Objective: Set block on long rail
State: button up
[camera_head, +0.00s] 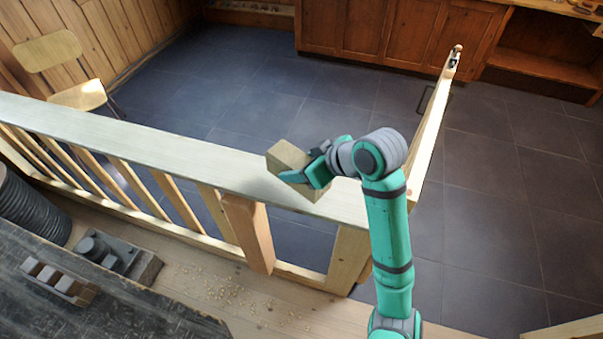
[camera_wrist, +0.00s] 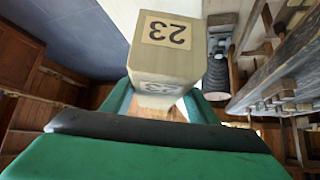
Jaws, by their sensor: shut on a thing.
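A pale wooden block (camera_head: 287,156) is held between the fingers of my gripper (camera_head: 304,177), which is shut on it. In the wrist view the block (camera_wrist: 165,58) carries the number 23 on two faces and sits between the green fingers (camera_wrist: 155,105). The long rail (camera_head: 130,143) is a pale, flat-topped handrail running from the left edge to the corner post near the middle. In the head view the block and my gripper overlap the rail's top near its right end. I cannot tell whether the block touches it.
A shorter rail (camera_head: 432,120) runs away from the corner, with a small dark fitting (camera_head: 453,60) at its far end. A dark workbench (camera_head: 60,250) with small blocks stands lower left. A chair (camera_head: 75,75) is beyond the rail. The long rail's top is clear leftward.

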jog(key=shift+w+d+f, duration=0.15)
jog(key=shift+w+f, duration=0.05)
jog(key=shift+f, duration=0.15)
jog(key=shift+w+d+f, duration=0.1)
jog(key=shift+f, duration=0.8)
jog(key=shift+w+d+f, duration=0.1)
jog(key=shift+f, duration=0.8)
jog(key=shift+a+f, duration=0.1)
jog(key=shift+f, duration=0.05)
jog(key=o, duration=1.3)
jog(key=shift+r, duration=0.25)
jog(key=v, duration=1.2)
